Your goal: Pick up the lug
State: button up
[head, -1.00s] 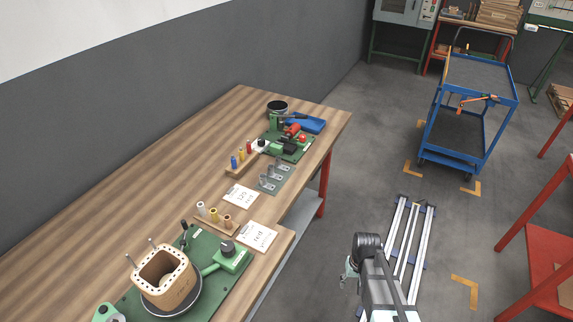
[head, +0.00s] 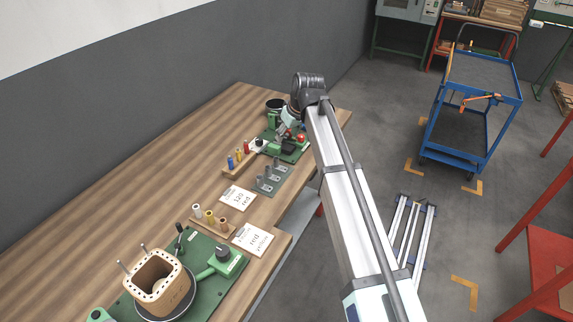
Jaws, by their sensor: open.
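Several small grey metal pieces that look like lugs (head: 272,178) stand on a dark grey plate (head: 262,190) on the wooden bench. They are too small for me to make out fully. My gripper (head: 284,134) hangs below the bent end of my arm, over the green fixture (head: 293,154) with red parts, beyond the grey plate. It is apart from the lug-like pieces. It is small and partly hidden, with nothing visibly held in it.
A wooden coil former (head: 158,276) stands on a green base in front. A black round container (head: 275,105) is at the far end.

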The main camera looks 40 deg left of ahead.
jog(key=f, duration=0.1)
jog(key=p, duration=0.4)
send_over(277, 167)
jog(key=d, duration=0.1)
jog(key=shift+n, duration=0.3)
jog(key=f, duration=1.1)
jog(key=shift+d, duration=0.2)
jog(key=shift+p+x, duration=1.05)
jog(key=shift+x, duration=1)
jog(key=shift+w+a+f, duration=0.1)
jog(key=shift+a+f, duration=0.2)
jog(key=shift+f, duration=0.15)
grip_shut()
